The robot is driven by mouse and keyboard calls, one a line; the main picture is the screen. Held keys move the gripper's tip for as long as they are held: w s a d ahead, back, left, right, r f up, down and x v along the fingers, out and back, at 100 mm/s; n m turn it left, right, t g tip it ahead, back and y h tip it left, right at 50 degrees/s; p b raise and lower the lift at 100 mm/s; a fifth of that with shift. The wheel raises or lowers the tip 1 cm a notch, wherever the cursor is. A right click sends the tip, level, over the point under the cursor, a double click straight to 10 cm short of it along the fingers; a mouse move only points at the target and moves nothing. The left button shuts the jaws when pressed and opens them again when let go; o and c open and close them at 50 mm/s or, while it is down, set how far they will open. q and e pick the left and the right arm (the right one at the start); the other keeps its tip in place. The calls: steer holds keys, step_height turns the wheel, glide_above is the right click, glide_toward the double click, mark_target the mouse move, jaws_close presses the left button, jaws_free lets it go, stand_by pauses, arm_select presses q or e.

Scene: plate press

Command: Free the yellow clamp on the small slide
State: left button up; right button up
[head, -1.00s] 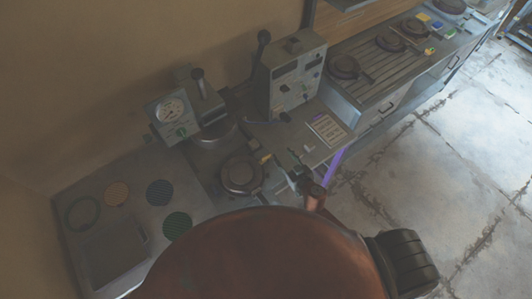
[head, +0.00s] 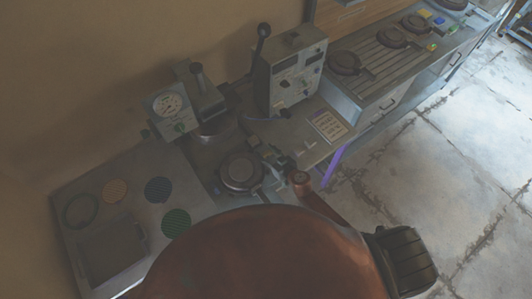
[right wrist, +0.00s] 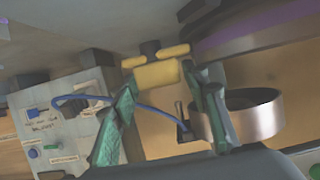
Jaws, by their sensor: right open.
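The yellow clamp (right wrist: 158,74), a block with short bars to either side and a dark knob, shows in the right wrist view. It appears between the tips of my right gripper's green fingers (right wrist: 166,84). The fingers are open, with a gap on each side of the clamp. In the head view my right gripper (head: 268,157) is at the right side of the round dark plate holder (head: 241,172), and the clamp cannot be made out there. The small slide is not clear in either view. My left gripper is not in view.
A control box (head: 290,75) with a lever stands behind the gripper. A gauge press (head: 172,108) is to the left. A metal ring cup (right wrist: 252,116) and a blue cable (right wrist: 108,99) show near the fingers. A label plate (head: 328,125) lies right of the gripper.

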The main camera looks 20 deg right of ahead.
steer(key=c, duration=0.9)
